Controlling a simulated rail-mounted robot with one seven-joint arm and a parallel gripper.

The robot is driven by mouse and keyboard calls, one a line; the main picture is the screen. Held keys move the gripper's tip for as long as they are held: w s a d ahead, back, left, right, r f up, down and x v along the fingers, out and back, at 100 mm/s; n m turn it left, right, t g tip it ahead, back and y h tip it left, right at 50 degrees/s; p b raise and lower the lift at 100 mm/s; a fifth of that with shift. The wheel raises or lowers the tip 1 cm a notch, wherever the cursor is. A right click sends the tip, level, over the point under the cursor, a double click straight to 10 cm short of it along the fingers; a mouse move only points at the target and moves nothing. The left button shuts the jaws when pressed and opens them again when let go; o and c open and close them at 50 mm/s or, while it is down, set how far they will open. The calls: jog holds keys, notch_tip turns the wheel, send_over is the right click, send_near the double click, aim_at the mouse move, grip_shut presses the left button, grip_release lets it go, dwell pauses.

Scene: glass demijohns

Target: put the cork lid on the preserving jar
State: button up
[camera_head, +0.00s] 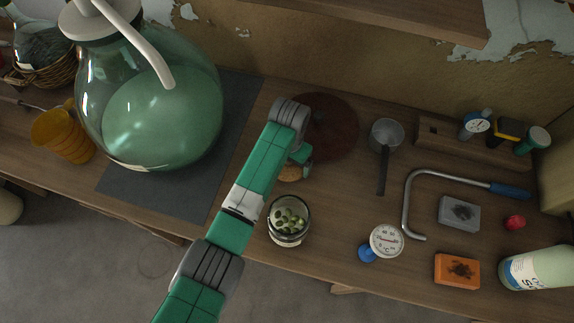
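The preserving jar (288,221) is a small glass jar with several green pieces inside, standing upright near the front edge of the bench, just right of my arm. Its mouth is uncovered. A tan, round-edged thing, which looks like the cork lid (291,174), lies behind the jar and is partly hidden by my arm. My gripper (301,157) is at the end of my green arm, just above or beside this tan thing. Its fingers are mostly hidden, so I cannot tell whether they are open or touching it.
A large green demijohn (150,105) stands on a dark mat (165,190) at the left. A dark red round board (335,125), saucepan (386,137), bent metal tube (408,200), dial thermometer (386,240) and orange block (457,271) lie rightward. A shelf (400,15) overhangs the back.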

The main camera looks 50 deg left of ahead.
jog(key=shift+c, duration=1.3)
jog(key=shift+r+p, duration=1)
jog(key=shift+p, duration=0.2)
notch_tip(320, 180, up, 5)
jog(key=p, duration=0.5)
jog(key=shift+r, duration=0.1)
